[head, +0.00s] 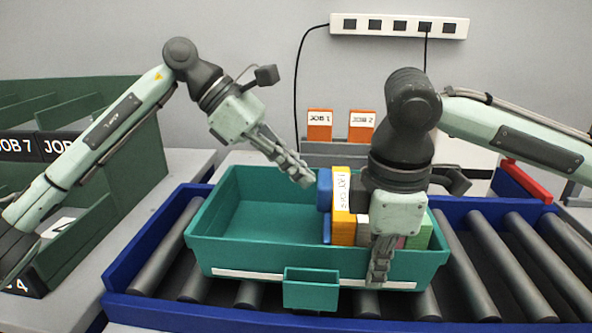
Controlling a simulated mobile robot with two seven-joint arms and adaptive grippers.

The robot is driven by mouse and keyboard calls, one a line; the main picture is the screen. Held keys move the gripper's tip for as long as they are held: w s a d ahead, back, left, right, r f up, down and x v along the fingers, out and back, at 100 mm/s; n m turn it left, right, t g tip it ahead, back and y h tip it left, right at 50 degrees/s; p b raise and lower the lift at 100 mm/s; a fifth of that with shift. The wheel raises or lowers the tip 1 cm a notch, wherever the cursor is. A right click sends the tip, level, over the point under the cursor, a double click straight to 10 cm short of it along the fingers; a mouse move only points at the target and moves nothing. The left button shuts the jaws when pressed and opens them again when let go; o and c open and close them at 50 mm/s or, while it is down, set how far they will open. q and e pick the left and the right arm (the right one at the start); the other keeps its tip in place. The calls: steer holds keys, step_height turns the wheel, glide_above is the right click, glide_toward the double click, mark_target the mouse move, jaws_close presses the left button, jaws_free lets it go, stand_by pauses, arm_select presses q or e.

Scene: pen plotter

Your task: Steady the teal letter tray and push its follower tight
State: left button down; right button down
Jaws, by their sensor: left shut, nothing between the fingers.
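The teal letter tray (240,252) sits on the roller conveyor, its left part empty. A blue follower (325,192) stands upright inside it, at the left end of a row of coloured letters or cards. An orange-yellow piece with a white label (342,208) is right behind the follower. My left gripper (303,179) is shut and empty, its tips just left of the follower's upper part; I cannot tell whether they touch. My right gripper (378,278) points down at the tray's front wall, right of centre. It is seen edge-on, so its grip on the rim is unclear. My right arm hides part of the row.
The conveyor's blue rails (160,240) and grey rollers (480,262) surround the tray. Green pigeonholes (100,195) stand at the left. Two orange job cards (320,125) stand behind the tray, and a power strip (398,26) is on the wall.

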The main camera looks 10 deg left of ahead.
arm_select(q)
steer(key=shift+d, duration=0.6)
steer(key=a+f+v, duration=0.2)
steer(key=v, duration=1.1)
arm_select(e)
steer(key=c, duration=2.2)
jaws_free()
steer(key=o, duration=0.6)
steer(key=shift+c, duration=0.2)
steer(key=shift+r, duration=0.1)
